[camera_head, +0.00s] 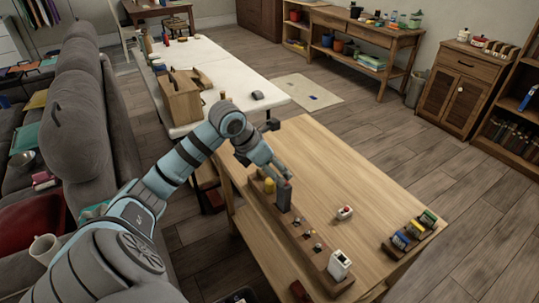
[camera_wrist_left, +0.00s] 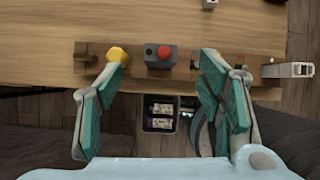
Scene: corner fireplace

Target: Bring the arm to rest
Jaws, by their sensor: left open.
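My left arm reaches in from the lower left in the head view. Its gripper (camera_head: 279,172) is over the near-left edge of the wooden table (camera_head: 345,165). In the left wrist view my left gripper (camera_wrist_left: 162,68) has its two teal-padded fingers wide apart, with nothing held between them. A grey box with a red button (camera_wrist_left: 158,58) stands beyond and between the fingertips; it also shows in the head view (camera_head: 284,199). A yellow knob (camera_wrist_left: 118,54) appears beside the left fingertip; contact cannot be told. My right gripper is in neither view.
A wooden strip (camera_head: 304,250) along the table's edge carries small knobs and a white device (camera_head: 339,265). A grey sofa (camera_head: 85,110) is left. The table's middle is clear.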

